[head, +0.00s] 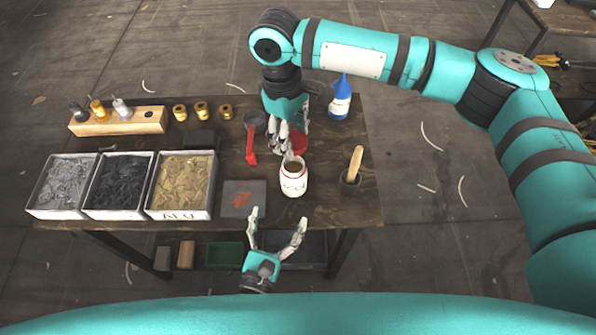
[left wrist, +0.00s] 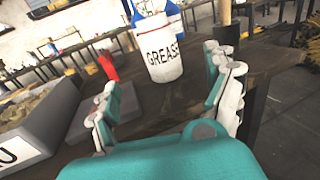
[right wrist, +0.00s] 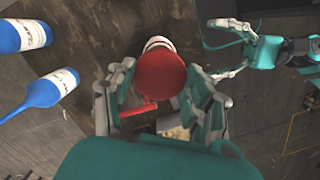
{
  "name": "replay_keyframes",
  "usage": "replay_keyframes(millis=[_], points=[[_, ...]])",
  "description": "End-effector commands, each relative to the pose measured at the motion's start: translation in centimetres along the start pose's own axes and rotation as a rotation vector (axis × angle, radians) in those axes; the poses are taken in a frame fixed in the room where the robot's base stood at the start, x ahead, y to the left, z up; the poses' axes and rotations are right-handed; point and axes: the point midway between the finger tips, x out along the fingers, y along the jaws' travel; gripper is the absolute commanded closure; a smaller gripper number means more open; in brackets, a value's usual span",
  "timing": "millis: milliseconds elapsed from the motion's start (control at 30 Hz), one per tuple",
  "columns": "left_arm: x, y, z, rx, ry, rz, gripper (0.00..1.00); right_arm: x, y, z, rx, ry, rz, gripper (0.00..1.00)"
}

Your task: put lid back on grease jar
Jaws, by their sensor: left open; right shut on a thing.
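The white grease jar (head: 293,182) stands upright and open on the table, with brown contents showing at its mouth. Its label reads GREASE in the left wrist view (left wrist: 161,52). My right gripper (head: 290,146) is shut on the red lid (head: 300,141), behind the jar. In the right wrist view the lid (right wrist: 160,73) fills the space between the fingers and partly hides a white piece of the jar (right wrist: 157,43). My left gripper (head: 277,234) is open and empty at the table's front edge, nearer than the jar and apart from it.
A brush-like wooden handle stands in a dark cup (head: 350,182) right of the jar. A blue bottle (head: 340,104) is behind. Left are a grey pad (head: 243,199), a red-handled tool (head: 251,146) and bins of small parts (head: 181,213). The table's right front corner is clear.

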Motion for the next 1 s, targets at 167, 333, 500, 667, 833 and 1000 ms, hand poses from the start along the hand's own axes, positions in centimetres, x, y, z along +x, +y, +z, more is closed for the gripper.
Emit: replay_keyframes(millis=[167, 333, 500, 667, 833, 1000], points=[[0.0, 0.0, 0.0, 0.001, 0.0, 0.0, 0.14, 0.0, 0.0, 0.0, 0.0, 0.0, 0.0, 0.57], [0.2, 0.0, 0.0, 0.0, 0.0, 0.0, 0.14, 0.0, 0.0, 0.0, 0.0, 0.0, 0.0, 0.57], [1.9, 0.0, 0.0, 0.001, -0.002, 0.001, 0.14, 0.0, 0.0, 0.0, 0.0, 0.0, 0.0, 0.57], [5.0, 0.0, 0.1, -0.001, -0.004, 0.003, 0.14, 0.0, 0.0, 0.0, 0.0, 0.0, 0.0, 0.57], [8.2, 0.0, 0.1, 0.0, -0.003, 0.002, 0.14, 0.0, 0.0, 0.0, 0.0, 0.0, 0.0, 0.57], [10.6, 0.0, 0.0, 0.0, -0.001, 0.001, 0.14, 0.0, 0.0, 0.0, 0.0, 0.0, 0.0, 0.57]])
